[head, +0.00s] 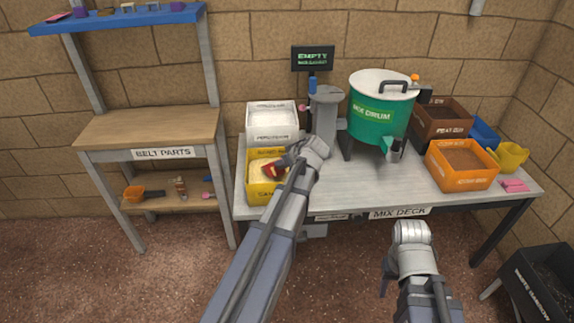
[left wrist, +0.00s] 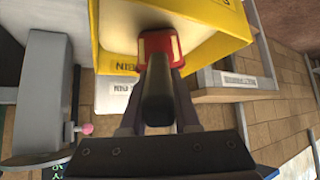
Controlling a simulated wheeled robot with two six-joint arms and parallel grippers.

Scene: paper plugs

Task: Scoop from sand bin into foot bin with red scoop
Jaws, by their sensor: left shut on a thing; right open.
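The yellow bin (head: 264,193), which I take to be the sand bin, stands at the left front of the mix deck; its label is partly legible. It fills the top of the left wrist view (left wrist: 222,48). My left gripper (head: 292,158) is shut on the dark handle of the red scoop (head: 271,170). The scoop is over or in the yellow bin's opening; its depth and contents are hidden. It also shows in the left wrist view (left wrist: 174,45). My right gripper (head: 411,233) is open and empty in front of the deck. I cannot make out a bin labelled foot bin.
A white bin (head: 272,118) stands behind the yellow one. A grey upright machine (head: 325,118) stands right beside them, then the green mix drum (head: 380,105). A brown bin (head: 442,118), an orange bin (head: 463,182) and a yellow jug (head: 511,156) are at the right. The deck's front middle is clear.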

